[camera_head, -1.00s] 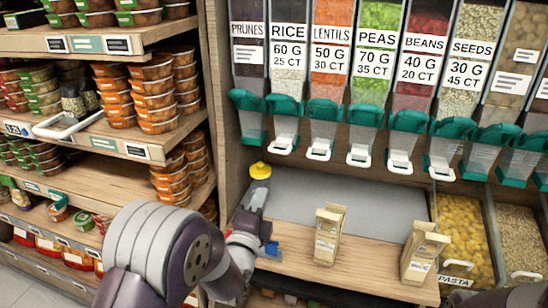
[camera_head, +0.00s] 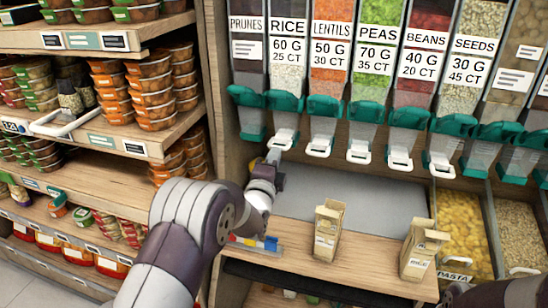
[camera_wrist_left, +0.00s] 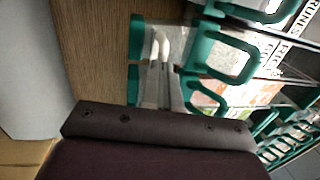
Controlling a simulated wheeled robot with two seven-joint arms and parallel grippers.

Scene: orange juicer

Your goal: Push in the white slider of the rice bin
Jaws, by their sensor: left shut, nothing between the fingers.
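The rice bin (camera_head: 287,60) hangs second from the left in the dispenser row. Its white slider (camera_head: 283,140) sticks out below the green spout. My left gripper (camera_head: 273,156) is shut and empty, pointing up just below and left of this slider. I cannot tell whether they touch. In the left wrist view the shut fingers (camera_wrist_left: 160,48) reach up beside the green spout frames, with the rice bin's label (camera_wrist_left: 271,52) at the right. The slider is hard to make out there. My right gripper is out of view.
The prunes bin (camera_head: 247,60) and the lentils bin (camera_head: 328,70) hang on either side. Paper bags (camera_head: 327,228) stand on the wooden counter (camera_head: 370,262) below. Shelves of tubs (camera_head: 120,145) are at the left.

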